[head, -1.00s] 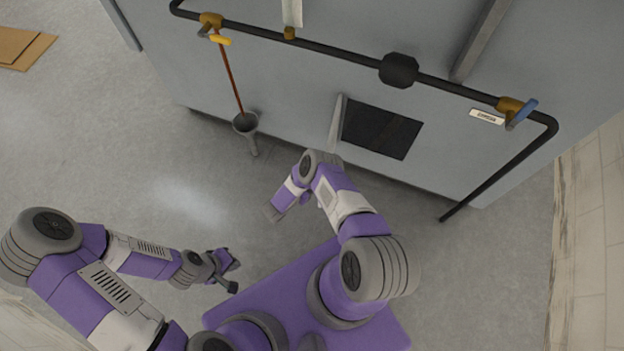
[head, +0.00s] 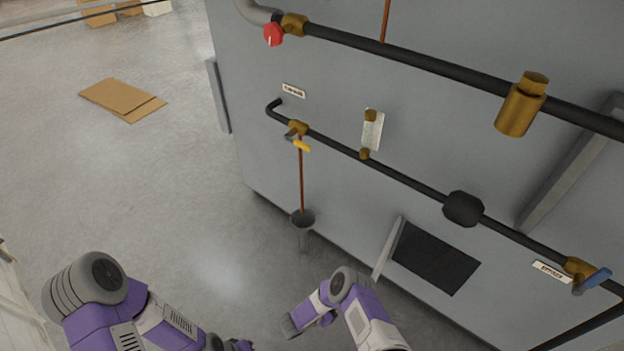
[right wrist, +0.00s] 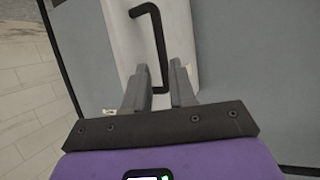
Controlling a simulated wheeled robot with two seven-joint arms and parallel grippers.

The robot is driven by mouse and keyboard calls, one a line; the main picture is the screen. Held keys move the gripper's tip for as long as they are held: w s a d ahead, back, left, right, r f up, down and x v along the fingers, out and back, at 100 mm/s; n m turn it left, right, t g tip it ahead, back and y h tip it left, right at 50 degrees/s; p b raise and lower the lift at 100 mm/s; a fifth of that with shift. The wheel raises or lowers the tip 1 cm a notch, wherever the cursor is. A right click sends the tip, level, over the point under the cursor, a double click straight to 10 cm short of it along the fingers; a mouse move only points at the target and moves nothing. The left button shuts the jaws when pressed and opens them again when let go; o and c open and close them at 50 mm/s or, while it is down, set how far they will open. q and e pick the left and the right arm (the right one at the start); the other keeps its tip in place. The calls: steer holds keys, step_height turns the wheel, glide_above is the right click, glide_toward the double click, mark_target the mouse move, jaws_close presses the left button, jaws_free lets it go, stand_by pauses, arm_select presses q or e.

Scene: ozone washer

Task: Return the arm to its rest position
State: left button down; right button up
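My left arm (head: 90,295) comes in at the lower left of the head view. Its gripper (head: 238,345) is cut by the bottom edge, and its fingers are too small to judge. My right arm (head: 350,300) is bent at the bottom centre, in front of the grey washer wall (head: 350,225).
Black pipes (head: 400,180) cross the wall, with a yellow-handled valve (head: 301,146), a red valve (head: 272,35) and a blue-handled valve (head: 592,282). A grey funnel (head: 302,220) stands below the yellow one. Flat cardboard (head: 122,98) lies on the open floor at left.

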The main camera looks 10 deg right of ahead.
steer(key=w+a+r+n+t+y+p, duration=0.2)
steer(key=w+a+r+n+t+y, duration=0.15)
steer(key=a+r+n+y, duration=0.5)
steer(key=s+a+r+n+g+y, duration=0.1)
steer(key=s+r+g+y, duration=0.2)
steer(key=s, duration=0.6)
steer(key=s+a+r+n+g+y+p, duration=0.1)
steer(key=s+r+g+y, duration=0.3)
steer(key=s, duration=0.5)
step_height(320, 180, up, 2)
steer(key=shift+s+a+r+n+y+p, duration=0.2)
steer(key=shift+s+a+n+y+p, duration=0.1)
steer(key=shift+a+n+y, duration=0.35)
steer(key=shift+g, duration=0.25)
